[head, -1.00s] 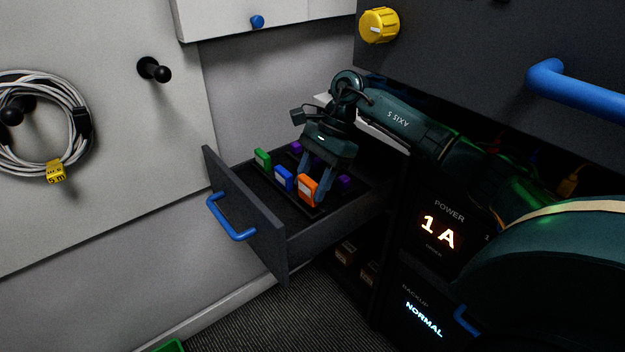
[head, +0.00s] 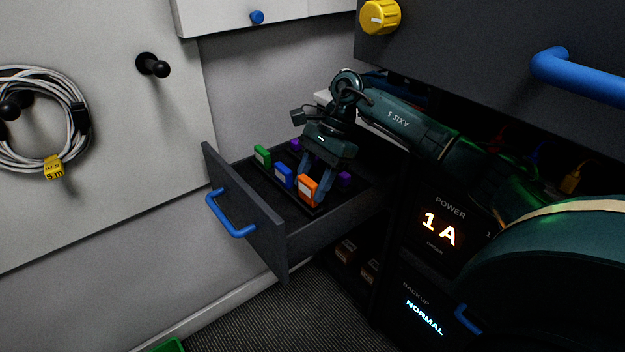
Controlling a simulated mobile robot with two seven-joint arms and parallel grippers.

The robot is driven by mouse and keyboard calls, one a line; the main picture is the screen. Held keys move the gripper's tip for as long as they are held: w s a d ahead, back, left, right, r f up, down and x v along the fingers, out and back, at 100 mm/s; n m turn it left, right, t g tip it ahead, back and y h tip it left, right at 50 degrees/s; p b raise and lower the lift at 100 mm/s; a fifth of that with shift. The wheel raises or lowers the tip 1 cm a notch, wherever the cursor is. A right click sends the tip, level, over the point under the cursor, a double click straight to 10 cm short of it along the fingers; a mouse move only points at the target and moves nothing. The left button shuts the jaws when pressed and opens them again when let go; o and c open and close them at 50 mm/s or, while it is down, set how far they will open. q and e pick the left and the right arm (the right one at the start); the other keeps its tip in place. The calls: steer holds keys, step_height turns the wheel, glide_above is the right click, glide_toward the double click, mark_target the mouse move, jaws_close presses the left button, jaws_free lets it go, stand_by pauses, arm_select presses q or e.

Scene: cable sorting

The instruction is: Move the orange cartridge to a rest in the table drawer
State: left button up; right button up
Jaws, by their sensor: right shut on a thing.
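The orange cartridge (head: 306,190) is upright in the open table drawer (head: 262,228), near the right end of a row. My right gripper (head: 316,184) reaches down into the drawer from above and is shut on the orange cartridge. Whether the cartridge's lower edge touches its rest is too small to tell. A blue cartridge (head: 284,176) and a green cartridge (head: 262,156) stand to its left in the same row. My left gripper is not in view.
Purple pieces (head: 345,179) sit behind the row in the drawer. The drawer front has a blue handle (head: 231,214). A dark cabinet with a lit power panel (head: 438,231) stands at the right. A coiled cable (head: 75,120) hangs on the left wall panel.

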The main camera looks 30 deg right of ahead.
steer(key=shift+f+b, duration=0.75)
steer(key=shift+f, duration=0.15)
stand_by(0.9)
steer(key=o, duration=1.1)
steer(key=shift+o, duration=0.4)
steer(key=o, duration=0.4)
steer(key=shift+r+p, duration=2.35)
steer(key=shift+r, duration=1.15)
